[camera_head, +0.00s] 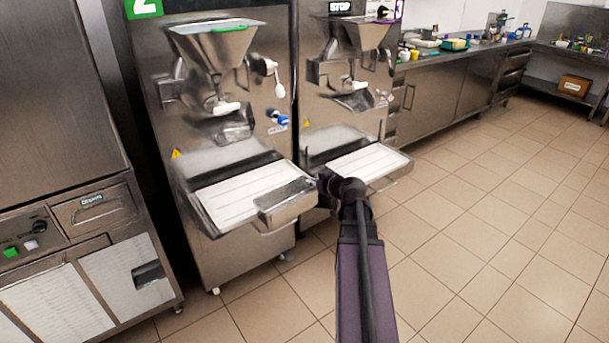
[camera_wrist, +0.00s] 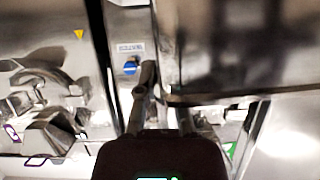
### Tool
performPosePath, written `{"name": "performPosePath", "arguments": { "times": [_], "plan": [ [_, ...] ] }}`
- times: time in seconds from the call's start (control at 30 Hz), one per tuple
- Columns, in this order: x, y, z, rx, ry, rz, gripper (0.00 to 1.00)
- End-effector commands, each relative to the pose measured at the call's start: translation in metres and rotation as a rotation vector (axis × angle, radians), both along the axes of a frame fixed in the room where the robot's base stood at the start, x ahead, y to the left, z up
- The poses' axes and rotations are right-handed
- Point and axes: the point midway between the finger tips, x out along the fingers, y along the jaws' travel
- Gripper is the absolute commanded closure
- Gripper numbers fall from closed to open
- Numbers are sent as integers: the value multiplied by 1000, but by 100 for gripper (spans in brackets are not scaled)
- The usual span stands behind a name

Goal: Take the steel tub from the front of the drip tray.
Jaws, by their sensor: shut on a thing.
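The steel tub (camera_head: 285,204) is a shiny oblong metal container at the front right of the left machine's drip tray (camera_head: 225,197), overlapping its front edge in the head view. I cannot tell whether it rests on the tray or hangs just clear. My gripper (camera_head: 326,184) is at the tub's right end and shut on it. In the wrist view the tub (camera_wrist: 222,50) shows as a large blurred steel surface at upper right. One dark finger (camera_wrist: 145,88) lies along its left side; the other finger is not clearly seen.
The left batch freezer (camera_head: 215,95) stands behind the tub. A second freezer with its own white-lined tray (camera_head: 362,166) is close on the right of my gripper. A steel cabinet (camera_head: 75,240) stands at left. The tiled floor (camera_head: 480,240) at right is clear.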

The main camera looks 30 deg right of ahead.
Motion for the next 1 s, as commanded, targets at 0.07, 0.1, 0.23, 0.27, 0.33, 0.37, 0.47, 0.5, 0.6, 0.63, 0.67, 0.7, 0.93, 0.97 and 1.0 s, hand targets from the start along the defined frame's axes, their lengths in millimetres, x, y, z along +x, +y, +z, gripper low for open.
{"name": "performPosePath", "arguments": {
  "times": [0.07, 0.1, 0.23, 0.27, 0.33, 0.37, 0.47, 0.5, 0.6, 0.63, 0.67, 0.7, 0.93, 0.97, 1.0],
  "plan": [
    [-10, 2, 1, 1, 0, -1, 100],
    [-13, 3, 2, 1, -1, -1, 100],
    [-19, 3, 2, 1, 0, -1, 100],
    [-19, 3, 2, 1, 0, -1, 100],
    [-20, 3, 2, 1, 0, 0, 100],
    [-20, 3, 2, 1, 0, 0, 100],
    [-20, 3, 2, 1, 0, 0, 100],
    [-20, 3, 2, 1, 0, 0, 100],
    [-20, 3, 2, 1, 0, 0, 100],
    [-20, 3, 2, 1, 0, 0, 100],
    [-20, 3, 2, 1, 0, 0, 100],
    [-20, 3, 2, 1, 0, 0, 100],
    [-20, 3, 2, 1, 0, 0, 100],
    [-20, 3, 2, 1, 0, 0, 100],
    [-20, 3, 3, 1, 0, 0, 100]
  ]
}}
